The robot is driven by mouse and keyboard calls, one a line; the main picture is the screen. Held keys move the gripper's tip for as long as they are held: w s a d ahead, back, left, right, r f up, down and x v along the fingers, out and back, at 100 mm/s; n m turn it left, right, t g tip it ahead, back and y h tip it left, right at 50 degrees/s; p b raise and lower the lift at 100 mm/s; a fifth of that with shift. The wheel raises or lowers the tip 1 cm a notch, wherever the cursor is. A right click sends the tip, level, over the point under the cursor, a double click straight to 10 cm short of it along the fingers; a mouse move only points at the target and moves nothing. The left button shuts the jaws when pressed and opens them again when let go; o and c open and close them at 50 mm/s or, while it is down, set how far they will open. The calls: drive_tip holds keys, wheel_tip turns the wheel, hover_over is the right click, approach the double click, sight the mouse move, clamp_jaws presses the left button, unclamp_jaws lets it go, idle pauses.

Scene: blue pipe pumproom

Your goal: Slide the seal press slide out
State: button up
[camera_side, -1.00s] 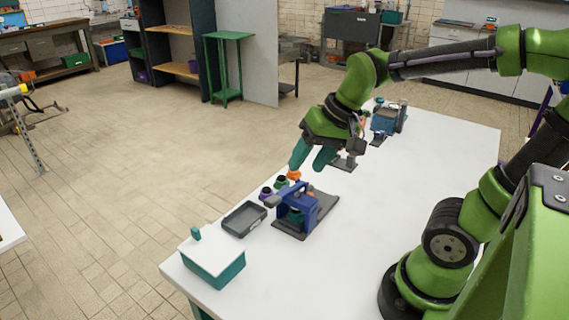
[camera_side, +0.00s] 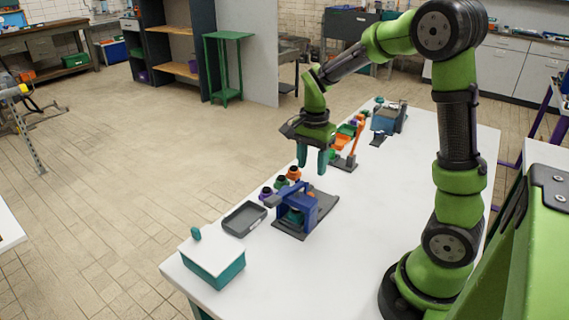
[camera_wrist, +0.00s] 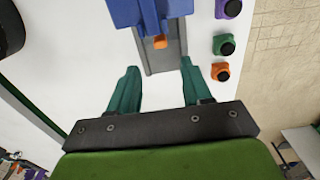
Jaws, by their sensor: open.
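The blue seal press (camera_side: 297,205) stands on a dark grey base on the white table. In the wrist view the blue press (camera_wrist: 150,12) is at the top edge, partly cut off. The grey slide track (camera_wrist: 165,59) runs out from under it toward my gripper, with a small orange piece (camera_wrist: 160,42) at the press's near edge. My gripper (camera_side: 313,164) points down above the table, behind the press in the side view. Its teal fingers (camera_wrist: 155,88) are apart and empty, one on each side of the track's line in the wrist view.
Purple, green and orange small parts (camera_side: 280,182) stand left of the press. A grey tray (camera_side: 243,219) and a white-lidded teal box (camera_side: 213,256) lie nearer the front. An orange-and-grey stand (camera_side: 352,148) and a blue-grey device (camera_side: 388,118) stand farther back.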

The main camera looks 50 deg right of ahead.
sight(310, 193)
wheel_tip(310, 193, down, 11)
drive_tip(key=shift+r, duration=0.15)
clamp_jaws()
idle(0.4)
